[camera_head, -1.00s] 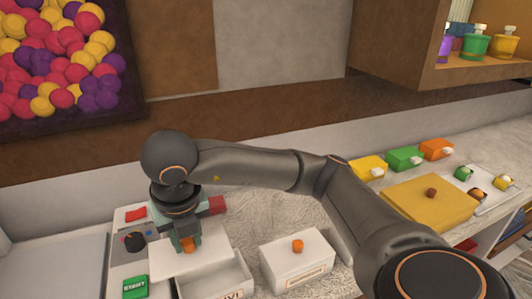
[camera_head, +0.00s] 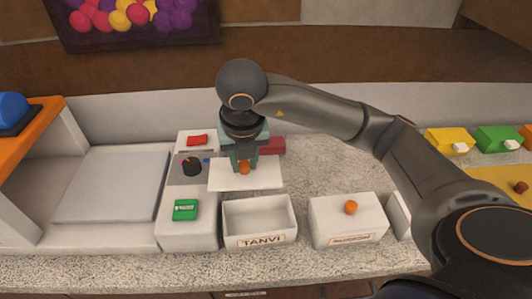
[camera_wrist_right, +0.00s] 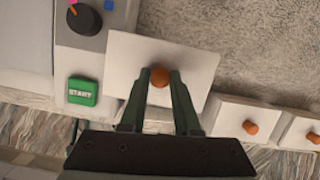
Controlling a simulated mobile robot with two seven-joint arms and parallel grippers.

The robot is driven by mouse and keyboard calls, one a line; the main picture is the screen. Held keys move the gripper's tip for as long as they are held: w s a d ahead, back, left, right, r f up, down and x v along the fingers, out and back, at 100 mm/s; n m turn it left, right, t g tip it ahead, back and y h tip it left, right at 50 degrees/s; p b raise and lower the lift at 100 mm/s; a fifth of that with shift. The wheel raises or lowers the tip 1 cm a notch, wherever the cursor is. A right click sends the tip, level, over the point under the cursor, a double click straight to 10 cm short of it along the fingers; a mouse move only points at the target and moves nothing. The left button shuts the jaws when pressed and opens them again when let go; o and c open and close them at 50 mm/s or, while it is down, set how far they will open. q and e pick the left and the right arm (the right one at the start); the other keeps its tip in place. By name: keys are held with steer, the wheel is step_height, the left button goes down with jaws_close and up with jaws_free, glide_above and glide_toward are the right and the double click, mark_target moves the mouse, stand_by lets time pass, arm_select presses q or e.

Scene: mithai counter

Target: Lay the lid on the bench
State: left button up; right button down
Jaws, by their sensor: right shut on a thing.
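The lid (camera_head: 268,178) is a flat white plate with an orange knob (camera_head: 244,168). My right gripper (camera_head: 244,162) is shut on the knob and holds the lid roughly level, behind the open white box marked TANVI (camera_head: 262,240). In the right wrist view, the fingers (camera_wrist_right: 159,88) stand on both sides of the knob (camera_wrist_right: 159,76), and the lid (camera_wrist_right: 130,62) spreads beneath them. The speckled grey bench (camera_head: 315,165) lies around and behind it. I cannot tell whether the lid touches the bench. My left gripper is not in view.
A control unit with a green START button (camera_head: 185,210), black dial (camera_head: 191,166) and red button (camera_head: 197,140) stands close left of the lid. A closed white box (camera_head: 345,225) with an orange knob is at right. Bare bench lies behind it. A dark red block (camera_head: 272,145) is behind the gripper.

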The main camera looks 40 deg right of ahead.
steer(key=w+d+f, duration=0.6)
steer(key=f, duration=0.1)
steer(key=shift+w+d+f+b, duration=0.2)
steer(key=shift+d+b, duration=0.1)
steer(key=shift+d, duration=0.1)
steer(key=x, duration=0.3)
steer(key=shift+s+p, duration=0.15)
steer(key=shift+p, duration=0.25)
steer(key=shift+f, duration=0.5)
steer(key=shift+f, duration=0.1)
steer(key=c, duration=0.6)
jaws_free()
steer(key=shift+c, duration=0.2)
steer(key=v, duration=1.2)
steer(key=shift+d, duration=0.15)
